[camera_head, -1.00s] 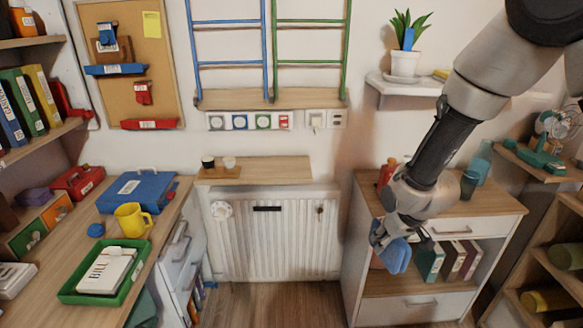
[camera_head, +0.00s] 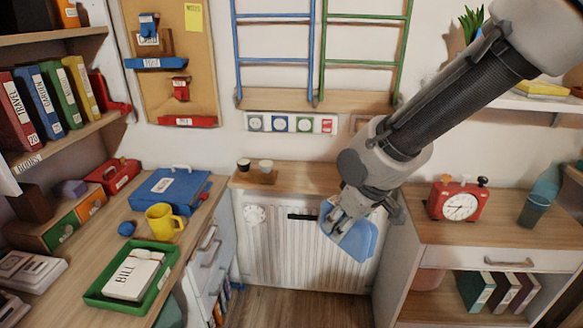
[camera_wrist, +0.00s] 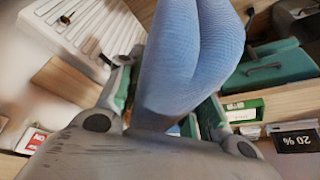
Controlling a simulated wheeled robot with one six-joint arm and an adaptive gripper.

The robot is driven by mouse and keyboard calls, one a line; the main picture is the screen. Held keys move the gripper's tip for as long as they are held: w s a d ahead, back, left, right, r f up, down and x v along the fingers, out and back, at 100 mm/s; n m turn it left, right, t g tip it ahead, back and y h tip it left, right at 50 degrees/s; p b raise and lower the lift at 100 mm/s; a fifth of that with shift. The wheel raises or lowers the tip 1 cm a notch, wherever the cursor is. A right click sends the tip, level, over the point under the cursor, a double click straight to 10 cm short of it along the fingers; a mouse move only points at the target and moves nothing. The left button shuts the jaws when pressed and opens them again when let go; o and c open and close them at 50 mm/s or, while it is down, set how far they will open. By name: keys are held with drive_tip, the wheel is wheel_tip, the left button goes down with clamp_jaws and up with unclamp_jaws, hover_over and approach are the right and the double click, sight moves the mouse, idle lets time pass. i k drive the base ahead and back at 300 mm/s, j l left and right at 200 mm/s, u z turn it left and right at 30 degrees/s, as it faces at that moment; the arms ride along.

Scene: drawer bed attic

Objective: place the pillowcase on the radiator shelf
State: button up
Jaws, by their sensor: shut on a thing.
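The blue pillowcase (camera_head: 352,240) hangs from my gripper (camera_head: 348,208), which is shut on it, in front of the right part of the white radiator (camera_head: 290,245). In the wrist view the folded, knitted-looking blue cloth (camera_wrist: 190,60) sits between the two fingers of my gripper (camera_wrist: 165,100). The wooden radiator shelf (camera_head: 310,175) runs above the radiator, and the cloth hangs lower than its top. My arm hides the shelf's right end.
Two small cups on a little wooden board (camera_head: 255,176) stand on the shelf's left part; its middle looks clear. A cabinet (camera_head: 480,230) with a red alarm clock (camera_head: 459,204) stands to the right. A desk with a green tray (camera_head: 95,299) stands left.

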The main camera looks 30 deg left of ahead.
sight(319, 174)
drive_tip(key=i+j, duration=0.6)
drive_tip(key=i+j+z, duration=0.15)
drive_tip(key=i+j, duration=0.45)
drive_tip(key=j, duration=0.15)
